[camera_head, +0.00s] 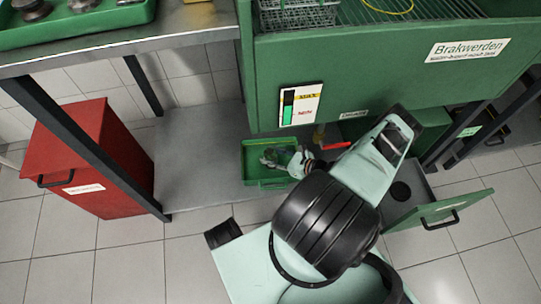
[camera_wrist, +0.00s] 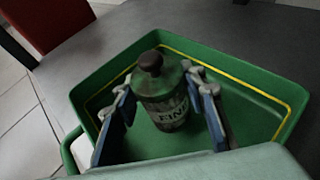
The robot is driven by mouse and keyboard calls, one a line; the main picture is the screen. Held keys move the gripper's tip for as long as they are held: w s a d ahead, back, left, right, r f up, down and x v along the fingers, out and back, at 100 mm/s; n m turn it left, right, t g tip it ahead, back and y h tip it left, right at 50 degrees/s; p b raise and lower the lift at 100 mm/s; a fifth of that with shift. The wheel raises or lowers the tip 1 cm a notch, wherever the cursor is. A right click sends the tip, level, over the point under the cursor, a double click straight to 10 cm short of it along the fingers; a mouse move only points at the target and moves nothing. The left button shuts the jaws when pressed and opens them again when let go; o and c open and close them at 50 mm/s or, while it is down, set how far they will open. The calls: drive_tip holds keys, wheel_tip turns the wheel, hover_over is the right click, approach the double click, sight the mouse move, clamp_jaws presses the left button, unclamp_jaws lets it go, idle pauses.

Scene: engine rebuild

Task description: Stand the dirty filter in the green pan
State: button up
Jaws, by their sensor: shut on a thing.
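The dirty filter (camera_wrist: 163,98) is a grimy grey-green cylinder with a dark round knob on top and a pale label reading "FIN", partly cut off. It is upright, within the walls of the green pan (camera_wrist: 262,128), which has a yellow line inside its rim. My gripper (camera_wrist: 160,84) is shut on the filter, one blue-padded finger on each side. Whether the filter's base touches the pan floor cannot be told. In the head view the pan (camera_head: 247,167) sits on the grey lower shelf, with my gripper (camera_head: 290,160) over it; the filter is not clear there.
A red bin (camera_head: 85,160) stands left of the shelf. The green washer cabinet (camera_head: 380,75), labelled Brakwerden, overhangs the pan. An open green drawer (camera_head: 445,208) is at right. The grey shelf (camera_head: 195,150) is bare left of the pan.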

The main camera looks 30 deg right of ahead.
drive_tip(key=o, duration=1.2)
drive_tip(key=shift+o, duration=0.2)
drive_tip(key=shift+r, duration=0.1)
drive_tip(key=shift+s+d+r, duration=0.15)
drive_tip(key=shift+s+r, duration=0.05)
drive_tip(key=shift+s, duration=0.05)
drive_tip(key=p+v, duration=0.3)
drive_tip(key=v, duration=0.8)
drive_tip(key=shift+s, duration=0.15)
drive_tip(key=shift+d+r, duration=0.1)
